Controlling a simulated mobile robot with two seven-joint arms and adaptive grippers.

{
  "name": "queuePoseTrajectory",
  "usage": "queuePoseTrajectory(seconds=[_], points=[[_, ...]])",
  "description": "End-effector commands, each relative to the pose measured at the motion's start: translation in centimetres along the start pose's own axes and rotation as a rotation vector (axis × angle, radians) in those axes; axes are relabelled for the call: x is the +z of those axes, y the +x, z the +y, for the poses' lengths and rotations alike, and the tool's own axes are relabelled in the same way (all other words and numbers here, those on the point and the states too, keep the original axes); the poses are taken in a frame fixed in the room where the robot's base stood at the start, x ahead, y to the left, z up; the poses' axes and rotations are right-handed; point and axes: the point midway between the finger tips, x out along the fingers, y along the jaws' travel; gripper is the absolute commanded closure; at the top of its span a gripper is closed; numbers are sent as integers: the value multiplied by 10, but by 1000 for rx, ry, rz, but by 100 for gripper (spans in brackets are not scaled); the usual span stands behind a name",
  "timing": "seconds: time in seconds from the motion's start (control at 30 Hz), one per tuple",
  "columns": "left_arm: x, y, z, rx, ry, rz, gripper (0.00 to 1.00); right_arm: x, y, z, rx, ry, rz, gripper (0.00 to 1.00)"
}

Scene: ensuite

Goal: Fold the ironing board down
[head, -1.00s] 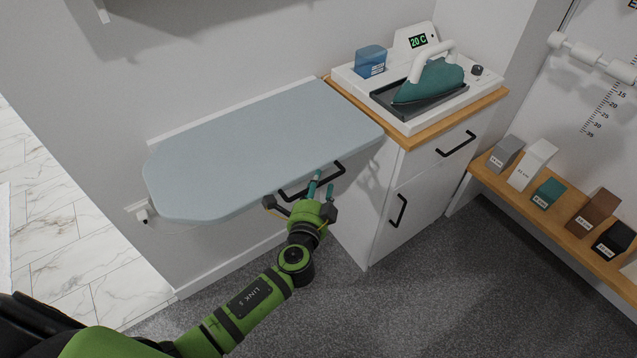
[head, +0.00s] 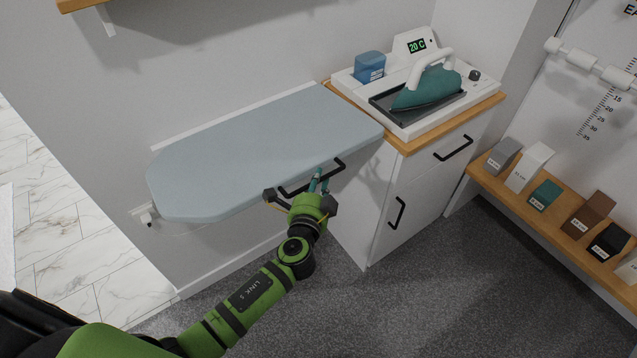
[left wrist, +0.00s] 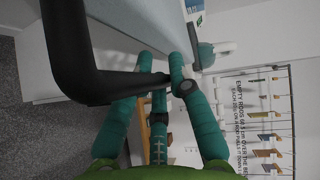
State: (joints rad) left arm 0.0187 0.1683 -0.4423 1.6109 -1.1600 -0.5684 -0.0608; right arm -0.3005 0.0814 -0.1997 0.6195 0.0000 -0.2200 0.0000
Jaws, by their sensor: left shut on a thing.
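The ironing board (head: 255,150) is a pale blue-grey board attached along the wall, standing out level from it. A black bar handle (head: 335,171) runs along its front edge. My left gripper (head: 318,183) is at that handle, below the board's front edge. In the left wrist view the black handle (left wrist: 75,60) passes between the green fingers of my left gripper (left wrist: 163,85), which are shut on it. The board's edge (left wrist: 150,25) shows just beyond the handle. My right gripper is in neither view.
A white cabinet (head: 400,205) with black handles stands right of the board. On its top sit a green iron (head: 428,88) on a white station and a blue box (head: 370,66). A wooden shelf (head: 560,218) with several small boxes is at the right. Grey carpet (head: 410,300) lies clear in front.

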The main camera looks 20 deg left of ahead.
Motion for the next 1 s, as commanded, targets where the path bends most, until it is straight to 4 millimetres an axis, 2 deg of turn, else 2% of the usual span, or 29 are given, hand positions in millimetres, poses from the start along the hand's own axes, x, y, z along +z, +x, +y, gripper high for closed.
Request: queuePoseTrajectory(seconds=[0.03,0.1,0.5,0.53,0.57,0.6,1.0], points=[[-2,0,-22,-13,-1,1,100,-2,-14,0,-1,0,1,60],[-3,-1,-30,-13,-2,1,100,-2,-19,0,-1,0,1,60],[-3,0,-34,-15,-1,2,100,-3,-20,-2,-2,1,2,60],[-3,0,-34,-15,-1,2,74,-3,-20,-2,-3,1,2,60],[-3,0,-34,-15,-1,2,62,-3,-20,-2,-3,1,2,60],[-3,0,-34,-15,-1,3,57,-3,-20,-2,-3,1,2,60],[-2,0,-34,-14,1,-1,57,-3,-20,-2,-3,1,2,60]])
